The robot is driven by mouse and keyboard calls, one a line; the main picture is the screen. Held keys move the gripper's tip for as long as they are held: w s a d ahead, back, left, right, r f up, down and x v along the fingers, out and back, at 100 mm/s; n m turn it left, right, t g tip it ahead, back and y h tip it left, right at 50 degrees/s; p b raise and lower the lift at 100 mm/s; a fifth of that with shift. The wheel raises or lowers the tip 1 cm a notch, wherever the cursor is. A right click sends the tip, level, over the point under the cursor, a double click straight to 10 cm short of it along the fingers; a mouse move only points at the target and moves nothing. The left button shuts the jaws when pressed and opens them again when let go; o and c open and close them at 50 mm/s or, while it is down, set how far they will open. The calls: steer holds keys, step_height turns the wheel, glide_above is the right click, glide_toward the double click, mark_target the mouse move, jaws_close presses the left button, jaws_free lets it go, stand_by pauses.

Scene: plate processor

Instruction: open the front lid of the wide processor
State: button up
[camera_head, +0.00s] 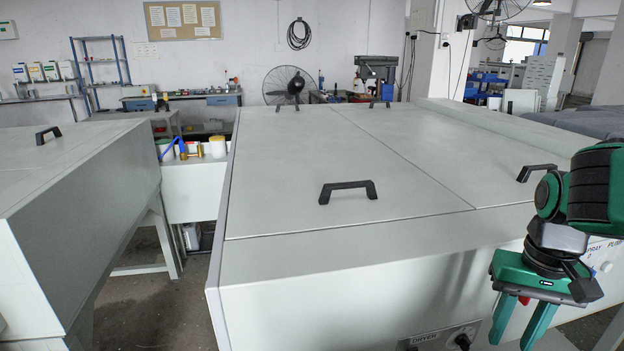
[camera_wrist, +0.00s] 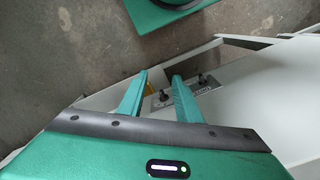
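The wide processor (camera_head: 285,262) is a large pale grey cabinet in the middle of the head view. Its front left lid (camera_head: 300,155) lies shut and flat, with a black bar handle (camera_head: 347,190) near its front edge. A second lid (camera_head: 430,140) to the right is also shut, with a black handle (camera_head: 537,172) partly beside my arm. My gripper (camera_head: 520,330) is at the lower right, in front of the processor's front face and below the lid handles. Its green fingers point down, spread apart and empty. The wrist view also shows the open fingers (camera_wrist: 160,82) above the panel.
A control panel (camera_head: 440,338) with dark knobs is on the front face; it also shows in the wrist view (camera_wrist: 185,92). Another grey cabinet (camera_head: 75,185) stands at the left, with a white table (camera_head: 195,190) carrying jars between. The space above the lids is clear.

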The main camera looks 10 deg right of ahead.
steer(key=shift+w+a, duration=0.1)
steer(key=shift+a, duration=0.2)
steer(key=shift+o, duration=0.4)
